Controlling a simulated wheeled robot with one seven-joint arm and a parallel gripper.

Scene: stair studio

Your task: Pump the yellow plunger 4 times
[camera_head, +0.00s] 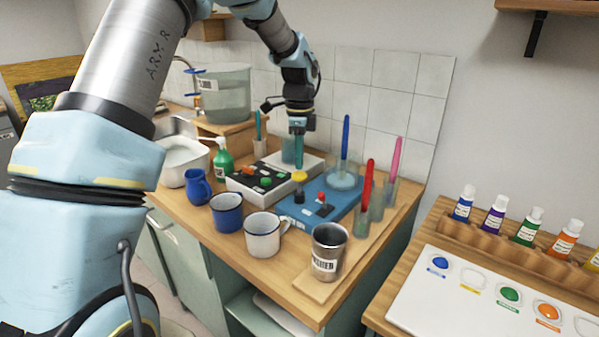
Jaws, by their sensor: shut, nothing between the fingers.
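The yellow plunger (300,176) shows as a round yellow knob on a dark post, upright at the near left edge of the blue device (330,208). My gripper (298,164) points down from above, shut and empty, with its fingertips just over the knob in the picture. I cannot tell whether the fingertips touch the knob or sit above or behind it. The post below the knob is partly visible, and its travel cannot be judged.
A white control box (240,185) stands left of the blue device. Tall blue (345,135), red (367,185) and pink (395,160) rods rise to the right. Mugs (263,240) and a steel cup (329,238) line the front. A green bottle (222,163) stands at left.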

